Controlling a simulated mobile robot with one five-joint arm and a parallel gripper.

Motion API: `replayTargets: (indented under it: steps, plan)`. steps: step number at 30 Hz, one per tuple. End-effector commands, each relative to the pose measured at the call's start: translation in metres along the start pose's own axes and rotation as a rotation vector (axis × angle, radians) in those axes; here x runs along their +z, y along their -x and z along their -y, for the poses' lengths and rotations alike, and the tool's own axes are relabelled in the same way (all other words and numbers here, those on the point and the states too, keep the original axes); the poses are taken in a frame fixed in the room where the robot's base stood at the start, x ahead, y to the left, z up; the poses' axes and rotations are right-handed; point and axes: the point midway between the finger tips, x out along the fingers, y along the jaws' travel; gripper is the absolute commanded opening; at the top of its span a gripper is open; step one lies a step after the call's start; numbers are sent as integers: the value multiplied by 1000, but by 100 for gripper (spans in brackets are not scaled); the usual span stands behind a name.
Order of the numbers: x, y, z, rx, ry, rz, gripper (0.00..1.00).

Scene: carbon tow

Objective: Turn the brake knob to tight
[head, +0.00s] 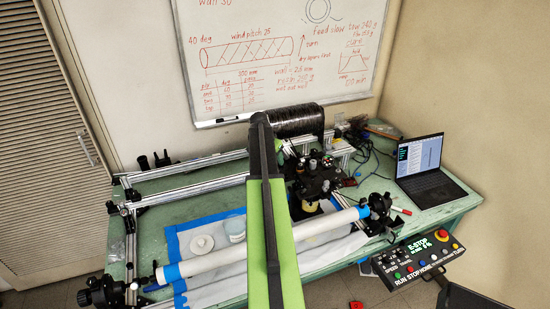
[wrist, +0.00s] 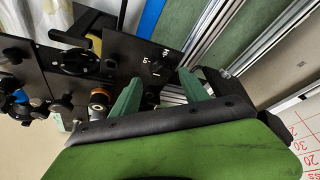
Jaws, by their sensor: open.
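My gripper (wrist: 157,90) shows in the wrist view with its two green fingers spread apart. A black plate (wrist: 135,52) of the winding carriage lies beyond the fingertips. A larger round black knob (wrist: 75,62) sits further left on the plate. In the head view, my arm covers the gripper; the carriage (head: 318,178) shows right of it.
A white tube (head: 305,232) lies across the front of the green bench (head: 455,208). A dark roll (head: 297,120) stands at the back. A laptop (head: 428,170) and a control panel (head: 418,257) are at right. Aluminium rails (wrist: 205,40) run near the fingers.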

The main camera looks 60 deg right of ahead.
Motion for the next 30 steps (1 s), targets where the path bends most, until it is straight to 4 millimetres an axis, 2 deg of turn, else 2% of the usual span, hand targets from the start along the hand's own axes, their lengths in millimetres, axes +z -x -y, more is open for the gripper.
replayTargets:
  steps: [1,12,16,20,30]
  plan:
    - [-3,20,-1,0,1,0,53]
    - [-4,112,-1,0,1,0,53]
    - [-3,139,-1,0,0,1,53]
    - [-1,151,0,0,0,1,53]
    - [0,149,0,1,0,1,53]
